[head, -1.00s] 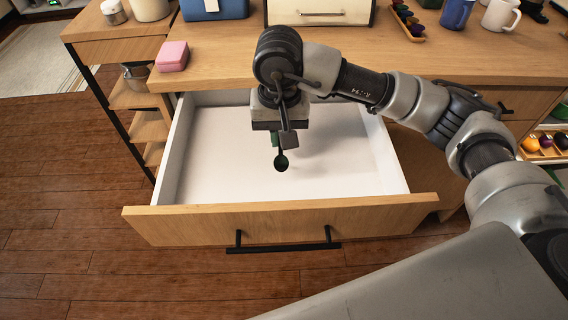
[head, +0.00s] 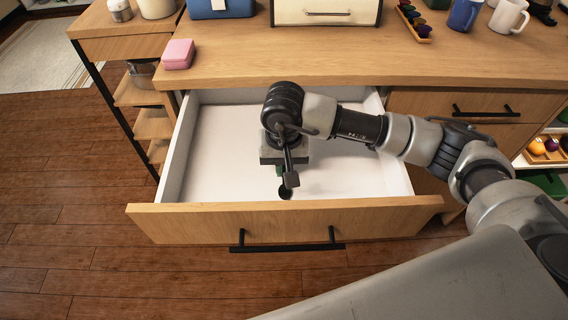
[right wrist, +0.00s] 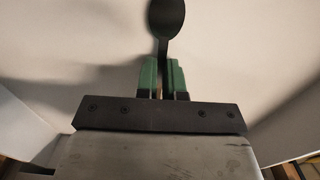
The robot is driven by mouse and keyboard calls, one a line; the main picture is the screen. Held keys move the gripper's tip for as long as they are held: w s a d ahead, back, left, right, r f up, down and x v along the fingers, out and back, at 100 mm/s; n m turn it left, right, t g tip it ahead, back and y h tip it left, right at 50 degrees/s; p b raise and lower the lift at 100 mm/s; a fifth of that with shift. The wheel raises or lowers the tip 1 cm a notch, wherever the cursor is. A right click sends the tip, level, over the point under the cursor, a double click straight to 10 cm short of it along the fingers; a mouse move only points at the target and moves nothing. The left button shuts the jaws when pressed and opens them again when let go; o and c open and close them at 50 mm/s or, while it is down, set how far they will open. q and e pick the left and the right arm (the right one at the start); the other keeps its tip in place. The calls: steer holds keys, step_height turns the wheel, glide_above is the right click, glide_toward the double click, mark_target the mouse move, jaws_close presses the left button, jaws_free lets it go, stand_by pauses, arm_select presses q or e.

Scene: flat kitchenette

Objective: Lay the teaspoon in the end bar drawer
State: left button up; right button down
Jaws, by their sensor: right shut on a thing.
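The teaspoon (head: 285,193) is dark, and its bowl shows just below my right gripper (head: 281,172) in the head view. In the right wrist view the teaspoon (right wrist: 166,20) stands out beyond the green fingertips of my right gripper (right wrist: 164,80), which is shut on its handle. The open drawer (head: 345,180) has a white inside and a wooden front with a black handle. My right gripper is down inside the drawer's outline, over its white floor. I cannot tell whether the teaspoon touches the floor. My left gripper is not in view.
The wooden counter (head: 360,60) above the drawer holds a pink box (head: 179,54), a blue box (head: 222,8), a drawer-fronted white box (head: 325,12), a rack of pods (head: 413,22) and mugs (head: 509,15). The drawer is otherwise empty. Open shelves (head: 150,122) stand at left.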

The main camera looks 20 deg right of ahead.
mark_target(284, 169)
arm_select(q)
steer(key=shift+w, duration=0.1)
arm_select(e)
steer(key=shift+f, duration=0.1)
steer(key=c, duration=1.4)
jaws_free()
steer(key=shift+o, duration=0.8)
steer(key=shift+r, duration=0.2)
step_height(284, 169, up, 12)
